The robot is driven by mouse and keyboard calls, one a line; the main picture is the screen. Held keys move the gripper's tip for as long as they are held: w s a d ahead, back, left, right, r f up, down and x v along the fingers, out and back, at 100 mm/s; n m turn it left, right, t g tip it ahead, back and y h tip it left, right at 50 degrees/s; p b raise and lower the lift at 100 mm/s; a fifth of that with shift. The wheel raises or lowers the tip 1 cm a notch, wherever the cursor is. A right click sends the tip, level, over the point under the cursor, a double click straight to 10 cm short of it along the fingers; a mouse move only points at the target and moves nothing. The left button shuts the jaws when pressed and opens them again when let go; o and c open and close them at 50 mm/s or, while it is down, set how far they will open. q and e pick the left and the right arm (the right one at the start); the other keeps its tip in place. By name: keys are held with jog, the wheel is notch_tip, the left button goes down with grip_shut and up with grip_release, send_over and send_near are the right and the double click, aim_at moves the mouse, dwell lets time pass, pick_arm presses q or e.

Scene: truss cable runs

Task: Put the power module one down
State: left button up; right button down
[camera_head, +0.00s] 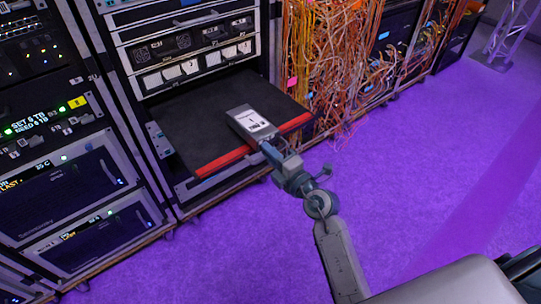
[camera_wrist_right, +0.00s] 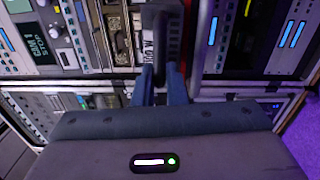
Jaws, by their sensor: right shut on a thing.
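Power module one (camera_head: 251,123) is a grey box with a white label. In the head view it is at or just over the front part of a black pull-out shelf (camera_head: 190,118) with a red front edge (camera_head: 222,163). I cannot tell whether it touches the shelf. My right gripper (camera_head: 267,147) reaches in from the lower right and is shut on the module's near end. In the right wrist view the blue fingers of the gripper (camera_wrist_right: 161,75) point at the dark module (camera_wrist_right: 172,35), and its far side is hidden. My left gripper is not in view.
Rack units with white-labelled modules (camera_head: 190,68) stand above the shelf. A rack with lit displays (camera_head: 60,120) is at the left. Tangled orange cables (camera_head: 325,60) hang just right of the shelf. The purple floor (camera_head: 430,170) at the right is open.

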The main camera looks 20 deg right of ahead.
jog(key=shift+r, duration=0.25)
jog(key=shift+f, duration=0.1)
jog(key=c, duration=1.9)
grip_release()
jog(key=shift+f, duration=0.25)
jog(key=o, duration=0.4)
jog(key=shift+s+r, duration=0.1)
jog(key=v, duration=1.2)
jog(key=shift+p, duration=0.4)
